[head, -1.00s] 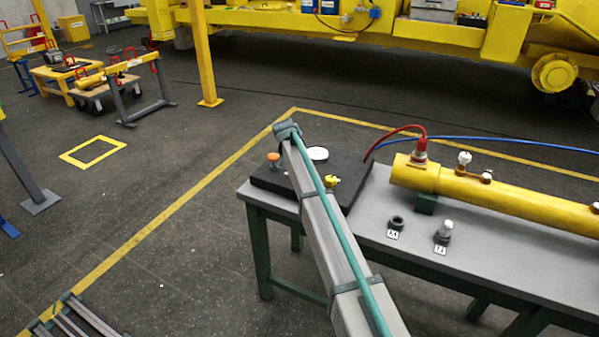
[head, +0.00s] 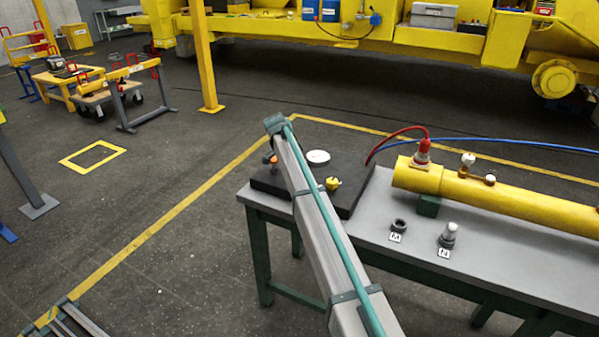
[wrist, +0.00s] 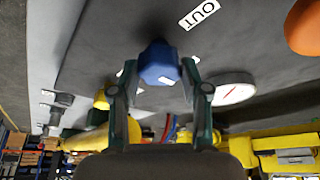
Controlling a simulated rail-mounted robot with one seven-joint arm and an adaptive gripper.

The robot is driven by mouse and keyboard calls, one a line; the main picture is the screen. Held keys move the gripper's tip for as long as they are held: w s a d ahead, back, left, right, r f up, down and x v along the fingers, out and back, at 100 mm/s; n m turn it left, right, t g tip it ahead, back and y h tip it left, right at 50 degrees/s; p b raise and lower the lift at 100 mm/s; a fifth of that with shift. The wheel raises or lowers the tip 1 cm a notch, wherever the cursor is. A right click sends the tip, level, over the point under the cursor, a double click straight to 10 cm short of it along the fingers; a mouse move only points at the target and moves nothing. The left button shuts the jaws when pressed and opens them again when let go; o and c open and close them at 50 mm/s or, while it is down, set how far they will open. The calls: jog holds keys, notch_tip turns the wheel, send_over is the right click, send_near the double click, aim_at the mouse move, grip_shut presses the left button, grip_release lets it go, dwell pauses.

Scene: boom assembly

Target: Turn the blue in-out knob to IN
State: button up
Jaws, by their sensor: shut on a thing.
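The blue knob (wrist: 158,58) sits between my fingertips in the wrist view, with a small pale mark on its near face. My gripper (wrist: 159,72) is shut on it, one finger on each side. A white OUT label (wrist: 199,13) lies on the dark panel (wrist: 110,50) above and right of the knob. No IN label can be read; a pale patch beside the left finger is mostly covered. In the head view my arm crosses the black panel (head: 342,188) on the table, and the blue knob is hidden behind it.
An orange knob (wrist: 305,27), a white round gauge (wrist: 233,89) and a yellow knob (head: 333,184) stand close around on the panel. The grey table (head: 375,215) also bears a yellow cylinder (head: 520,200) with red and blue hoses, and small fittings labelled M and N.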

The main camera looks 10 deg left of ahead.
dwell(0.4)
jog(key=o, duration=1.1)
jog(key=shift+o, duration=0.2)
jog(key=v, duration=1.2)
